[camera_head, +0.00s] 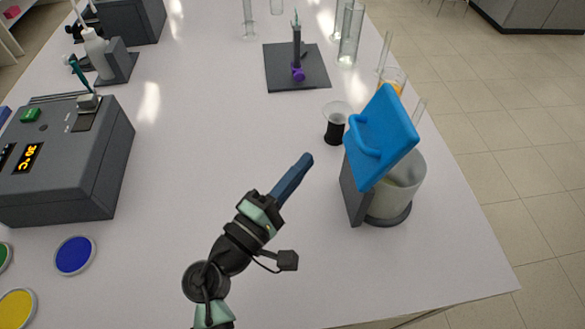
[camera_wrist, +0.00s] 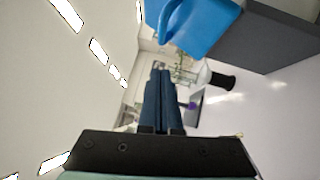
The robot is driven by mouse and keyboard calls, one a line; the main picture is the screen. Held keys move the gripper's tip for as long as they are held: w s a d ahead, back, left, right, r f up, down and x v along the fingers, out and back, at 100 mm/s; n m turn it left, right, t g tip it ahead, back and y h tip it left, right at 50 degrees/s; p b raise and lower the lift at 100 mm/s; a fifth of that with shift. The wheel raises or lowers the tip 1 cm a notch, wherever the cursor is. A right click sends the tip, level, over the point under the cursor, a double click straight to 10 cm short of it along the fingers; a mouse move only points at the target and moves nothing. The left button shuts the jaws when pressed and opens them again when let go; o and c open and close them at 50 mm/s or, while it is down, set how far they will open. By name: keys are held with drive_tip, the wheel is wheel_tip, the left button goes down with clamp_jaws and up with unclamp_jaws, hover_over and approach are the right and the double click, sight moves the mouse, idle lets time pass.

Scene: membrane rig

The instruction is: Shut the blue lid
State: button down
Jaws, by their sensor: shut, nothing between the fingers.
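The blue lid (camera_head: 382,137) stands raised and tilted over a pale round vessel (camera_head: 404,187) at the right of the table in the head view. It has a blue loop handle on its left-facing side. A dark grey upright block (camera_head: 353,193) stands at the vessel's left side. My gripper (camera_head: 306,160) is shut and empty, left of the lid and apart from it. In the wrist view the blue lid (camera_wrist: 198,22) is at the top, above the shut fingers of my gripper (camera_wrist: 160,75). The lid's hinge is not clearly visible.
A small black-and-clear piece (camera_head: 335,124) stands just behind the lid. A dark plate with a stand (camera_head: 297,72) and glass cylinders (camera_head: 351,35) are farther back. A grey heater box (camera_head: 68,155) is at the left. The table's middle is clear; its right edge is near the vessel.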

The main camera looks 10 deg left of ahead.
sight(365, 137)
drive_tip(key=w+d+r+p, duration=0.1)
drive_tip(key=w+d+p, duration=0.1)
drive_tip(key=w+d, duration=0.3)
drive_tip(key=shift+d+r+p, duration=0.15)
drive_tip(key=shift+d+p, duration=0.15)
drive_tip(key=shift+p, duration=0.1)
drive_tip(key=shift+w, duration=0.1)
